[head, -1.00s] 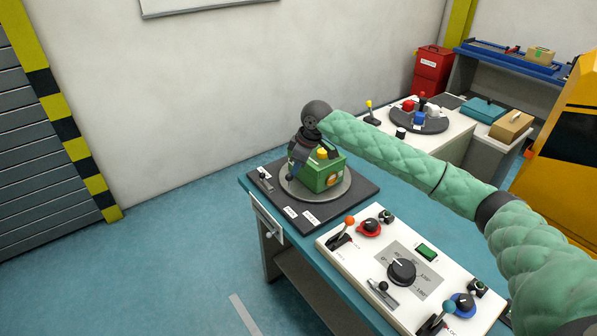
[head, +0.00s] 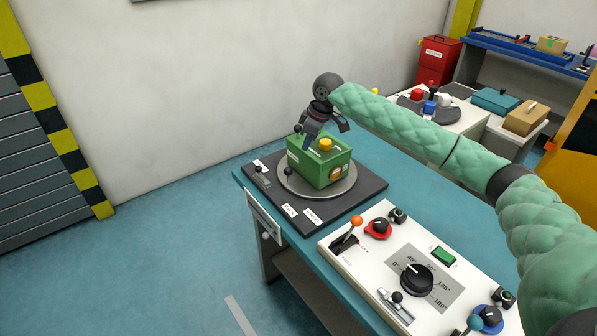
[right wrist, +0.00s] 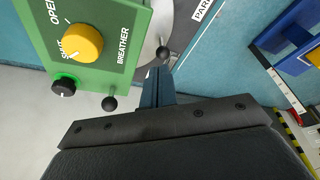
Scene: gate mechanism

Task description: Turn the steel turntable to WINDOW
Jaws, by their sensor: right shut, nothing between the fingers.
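The steel turntable (head: 347,193) is a round grey plate on a dark square base (head: 365,200). A green box (head: 322,172) with a yellow knob (head: 326,144) stands on it. A black ball knob (head: 289,171) rises at the plate's left edge; it appears near my fingertips in the right wrist view (right wrist: 162,53). My right gripper (head: 306,146) is shut and empty at the box's back-left top edge. In the right wrist view its fingers (right wrist: 157,76) are beside the box's BREATHER side. Whether they touch anything is unclear. My left gripper is not in view.
A small lever (head: 262,178) and two white labels, one here (head: 290,210), sit on the dark base; their wording is unreadable in the head view. A white control panel (head: 350,262) with levers and a dial stands in front. A wall is behind the table.

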